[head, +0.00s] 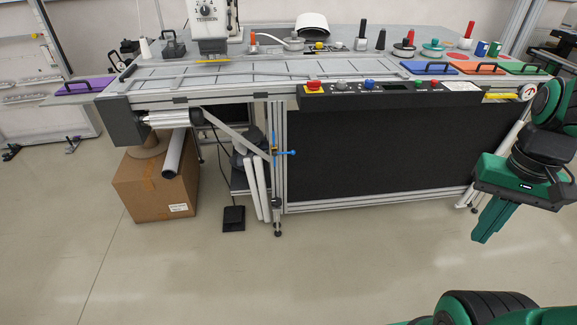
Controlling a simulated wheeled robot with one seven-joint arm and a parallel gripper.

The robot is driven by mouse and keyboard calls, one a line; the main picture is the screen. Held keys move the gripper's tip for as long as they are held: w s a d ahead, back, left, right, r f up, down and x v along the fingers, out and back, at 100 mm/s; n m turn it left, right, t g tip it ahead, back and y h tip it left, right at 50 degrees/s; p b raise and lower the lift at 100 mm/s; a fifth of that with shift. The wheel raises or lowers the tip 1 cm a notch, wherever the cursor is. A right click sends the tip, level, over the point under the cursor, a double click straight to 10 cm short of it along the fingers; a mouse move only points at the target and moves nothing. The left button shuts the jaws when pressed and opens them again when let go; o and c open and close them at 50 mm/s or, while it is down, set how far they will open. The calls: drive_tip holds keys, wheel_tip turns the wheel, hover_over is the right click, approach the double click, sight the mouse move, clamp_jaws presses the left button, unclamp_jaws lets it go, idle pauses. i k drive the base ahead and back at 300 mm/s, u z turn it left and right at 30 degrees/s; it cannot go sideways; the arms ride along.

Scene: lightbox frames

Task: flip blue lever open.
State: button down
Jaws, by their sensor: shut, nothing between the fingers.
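The blue lever (285,152) is a small blue piece on the grey upright post at the front of the workbench, below the tabletop. A short blue arm sticks out to the right from it. It is too small to tell exactly how its parts sit. My gripper (483,237) is at the right, in front of the bench's black panel. Its green fingers point downward and are together, with nothing held. It is far to the right of the lever and apart from it.
The workbench (350,68) carries a sewing machine (210,30) and a control strip with a red button (315,86). A cardboard box (157,185) and a black foot pedal (233,218) stand left of the post. The floor (340,265) in front is clear.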

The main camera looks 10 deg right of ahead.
sight(275, 153)
drive_tip(key=z, duration=0.45)
drive_tip(key=i, duration=1.5)
